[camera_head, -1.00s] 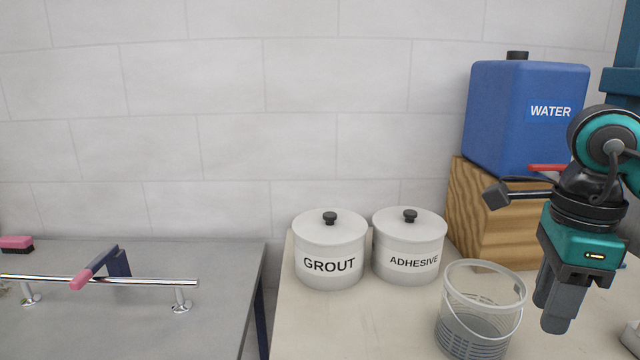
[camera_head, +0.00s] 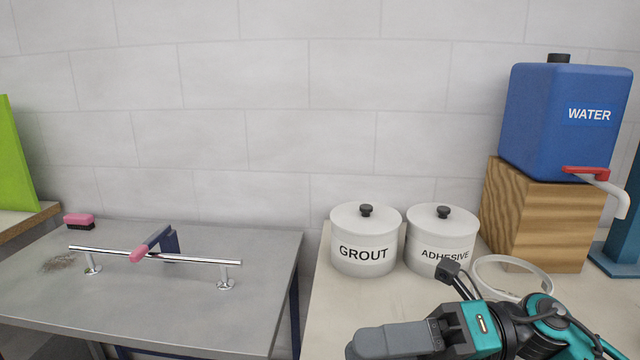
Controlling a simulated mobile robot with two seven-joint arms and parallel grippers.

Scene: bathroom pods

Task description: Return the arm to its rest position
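My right gripper (camera_head: 362,343) is at the bottom of the head view, its teal and black arm coming in from the lower right. Its grey fingers point left and lie together with no gap showing and nothing between them. It is in front of the white worktop, below the GROUT pot (camera_head: 364,240) and the ADHESIVE pot (camera_head: 441,238). The arm partly covers the clear bucket (camera_head: 512,276), of which mainly the rim shows. My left gripper is not in view.
The blue WATER container (camera_head: 566,122) stands on a wooden block (camera_head: 541,222), its red-handled tap (camera_head: 590,173) jutting right. On the grey table (camera_head: 160,310) at left are a chrome rail (camera_head: 180,258), a pink-tipped tool (camera_head: 150,245) and a pink-and-black brush (camera_head: 79,221).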

